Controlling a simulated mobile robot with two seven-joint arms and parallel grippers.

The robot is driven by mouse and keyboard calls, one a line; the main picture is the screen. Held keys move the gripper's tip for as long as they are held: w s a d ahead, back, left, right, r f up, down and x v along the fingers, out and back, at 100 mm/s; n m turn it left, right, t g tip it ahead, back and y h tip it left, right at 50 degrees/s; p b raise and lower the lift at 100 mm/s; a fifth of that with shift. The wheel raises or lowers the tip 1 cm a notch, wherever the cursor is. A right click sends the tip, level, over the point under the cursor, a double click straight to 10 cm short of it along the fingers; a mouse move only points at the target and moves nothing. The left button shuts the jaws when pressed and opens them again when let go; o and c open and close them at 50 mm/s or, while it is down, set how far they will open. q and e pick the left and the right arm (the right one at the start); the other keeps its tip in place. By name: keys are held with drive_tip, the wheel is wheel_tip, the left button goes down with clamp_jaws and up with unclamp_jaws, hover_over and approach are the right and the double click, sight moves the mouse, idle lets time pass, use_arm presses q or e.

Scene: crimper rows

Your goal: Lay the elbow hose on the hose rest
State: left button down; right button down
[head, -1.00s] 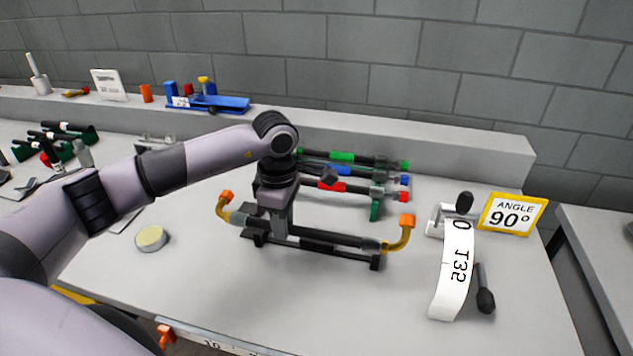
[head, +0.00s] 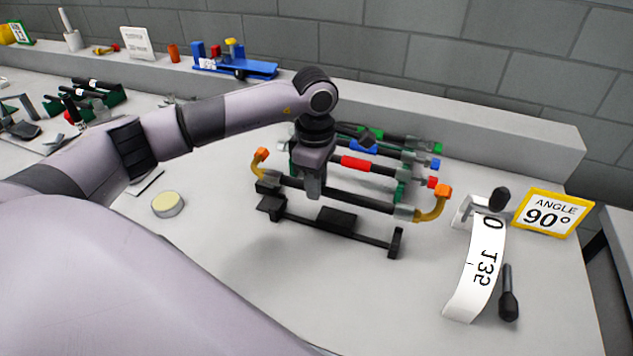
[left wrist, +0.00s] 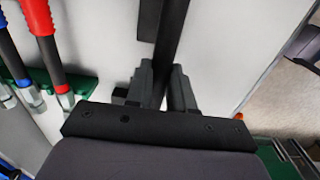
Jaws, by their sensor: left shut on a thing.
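The elbow hose (head: 365,199) is a black tube with yellow bent ends and orange tips. My left gripper (head: 314,192) is shut on it near its middle, and the hose is roughly level. In the left wrist view the hose (left wrist: 172,45) runs between the fingers (left wrist: 160,92). The black hose rest (head: 362,236), a low rail with an upright at each end, stands on the table just in front of and below the hose. A gap shows between hose and rest. My right gripper is out of view.
Hoses with red (head: 356,163), blue and green bands lie on a rack close behind my gripper. A white curved angle scale (head: 478,270) with black handles and a yellow-framed angle sign (head: 553,213) stand at right. A round tin (head: 168,204) is at left. The front table is clear.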

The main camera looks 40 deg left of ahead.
use_arm(q)
drive_tip(key=shift+f+b, duration=2.4)
drive_tip(key=shift+f, duration=0.7)
drive_tip(key=shift+f+b, duration=0.15)
drive_tip(key=shift+b, duration=0.15)
drive_tip(key=c, duration=0.9)
unclamp_jaws()
wheel_tip(320, 180, up, 7)
drive_tip(key=shift+r, duration=0.1)
drive_tip(key=shift+s, duration=0.1)
